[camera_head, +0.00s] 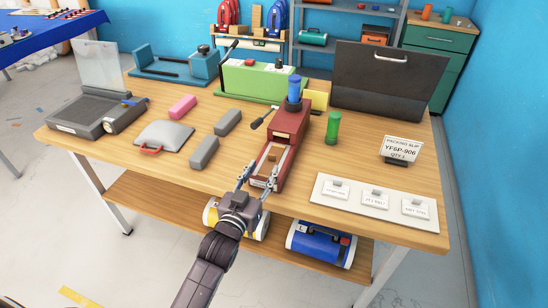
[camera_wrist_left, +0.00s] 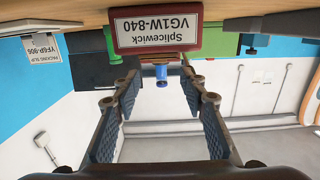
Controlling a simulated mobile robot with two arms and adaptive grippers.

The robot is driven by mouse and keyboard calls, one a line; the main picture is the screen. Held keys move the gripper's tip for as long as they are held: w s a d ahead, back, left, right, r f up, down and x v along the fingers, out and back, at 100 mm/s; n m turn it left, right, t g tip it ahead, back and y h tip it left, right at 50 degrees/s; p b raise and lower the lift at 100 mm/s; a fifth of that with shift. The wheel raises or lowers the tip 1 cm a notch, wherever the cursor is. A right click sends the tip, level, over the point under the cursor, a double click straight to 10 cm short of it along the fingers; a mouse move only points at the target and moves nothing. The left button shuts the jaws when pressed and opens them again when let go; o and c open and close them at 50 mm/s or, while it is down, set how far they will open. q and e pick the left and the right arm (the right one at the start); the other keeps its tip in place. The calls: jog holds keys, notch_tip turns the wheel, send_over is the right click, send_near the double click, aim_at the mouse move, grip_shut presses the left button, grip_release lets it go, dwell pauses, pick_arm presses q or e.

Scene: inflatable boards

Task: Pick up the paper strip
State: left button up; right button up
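My left gripper (camera_head: 257,179) is open at the table's front edge, close to the front end of the red splicing machine (camera_head: 286,135). In the left wrist view my left gripper (camera_wrist_left: 158,101) has its fingers wide apart with nothing between them. The upside-down machine label (camera_wrist_left: 155,32) reads "Splicewick VG1W-840". I cannot make out a paper strip for certain. A white board (camera_head: 352,204) at the right front carries three small labelled cards, one being the middle card (camera_head: 375,199). My right gripper is not in view.
On the wooden table (camera_head: 222,165), grey blocks (camera_head: 204,152), a grey pouch (camera_head: 165,135) and a pink block (camera_head: 182,107) lie left of the machine. A green cylinder (camera_head: 332,128) and packing slip sign (camera_head: 402,149) stand right. A black case (camera_head: 388,80) stands behind.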

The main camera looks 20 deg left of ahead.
aim_at(272, 156)
pick_arm(q)
jog(key=shift+w+r, duration=0.15)
jog(key=shift+w, duration=0.6)
jog(key=shift+w+d+f+p, duration=0.1)
jog(key=shift+w+f+p, duration=0.1)
jog(key=shift+w, duration=0.7)
jog(key=shift+w+f+p, duration=0.15)
jog(key=shift+w, duration=0.8)
jog(key=shift+w+d+f+p, duration=0.1)
jog(key=shift+w+f+p, duration=0.1)
jog(key=shift+w, duration=0.7)
jog(key=c, duration=0.9)
